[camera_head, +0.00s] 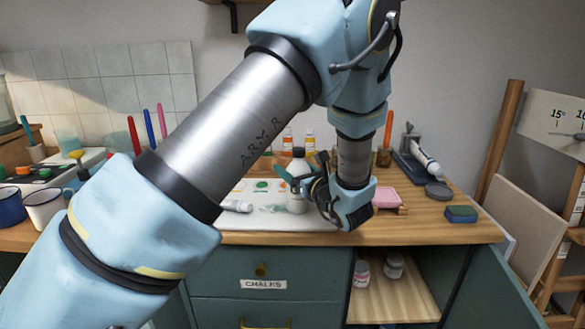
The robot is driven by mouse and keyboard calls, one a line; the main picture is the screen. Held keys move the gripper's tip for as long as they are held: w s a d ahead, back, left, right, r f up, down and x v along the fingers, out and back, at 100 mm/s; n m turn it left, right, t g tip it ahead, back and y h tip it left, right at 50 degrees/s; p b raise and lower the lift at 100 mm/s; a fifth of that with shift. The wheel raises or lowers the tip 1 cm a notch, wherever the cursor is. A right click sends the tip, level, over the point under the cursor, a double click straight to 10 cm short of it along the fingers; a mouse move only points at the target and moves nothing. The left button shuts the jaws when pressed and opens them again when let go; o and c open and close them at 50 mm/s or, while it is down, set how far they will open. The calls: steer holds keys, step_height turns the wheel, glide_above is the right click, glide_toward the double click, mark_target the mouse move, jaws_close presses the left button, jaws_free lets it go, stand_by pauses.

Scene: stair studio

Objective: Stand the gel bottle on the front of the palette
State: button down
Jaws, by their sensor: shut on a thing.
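The gel bottle (297,203), pale with a dark cap, is upright over the right part of the white palette (315,222). I cannot tell whether its base touches the palette. My gripper (303,186) comes in from the right and is shut on the bottle, its dark fingers covering part of the bottle's middle. The palette lies on the wooden worktop and carries green and orange paint dabs. My arm hides its left part.
A white tube (236,206) lies on the palette left of the bottle. Small orange-labelled bottles (287,139) stand behind.

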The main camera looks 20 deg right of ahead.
jaws_free()
steer(key=s+d+b, duration=0.1)
steer(key=s+b, duration=0.1)
steer(key=s, duration=1)
steer(key=shift+d+b, duration=0.15)
steer(key=shift+b, duration=0.15)
